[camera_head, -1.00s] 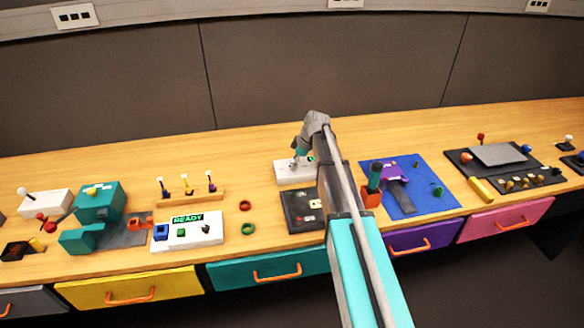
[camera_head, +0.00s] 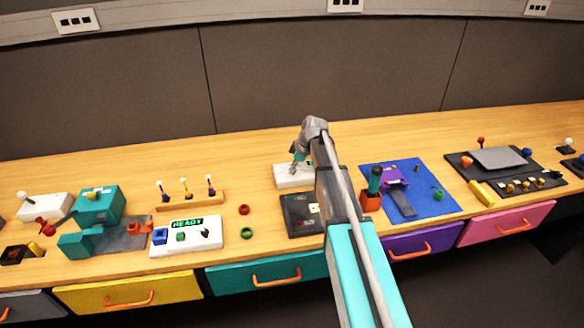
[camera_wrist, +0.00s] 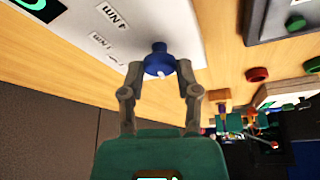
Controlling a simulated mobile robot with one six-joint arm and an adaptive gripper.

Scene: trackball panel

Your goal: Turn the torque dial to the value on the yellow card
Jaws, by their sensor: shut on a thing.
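The blue torque dial (camera_wrist: 158,58) stands on a white panel (camera_wrist: 170,22) in the wrist view. My gripper (camera_wrist: 160,68) is shut on it, one finger on each side. A small white mark shows on the dial's side facing my gripper. Two printed labels lie left of the dial; one reads 4 NM (camera_wrist: 111,19), and the other (camera_wrist: 106,42) seems to read 1 NM. In the head view my gripper (camera_head: 293,166) is at the white panel (camera_head: 296,182), and the dial is hidden there. I cannot make out a yellow card.
A black panel (camera_head: 293,215) sits just in front of the white one. A blue mat (camera_head: 430,203) with a purple fixture lies to the right. Red (camera_head: 243,210) and green (camera_head: 247,234) rings lie to the left. Bare wood is behind the panel.

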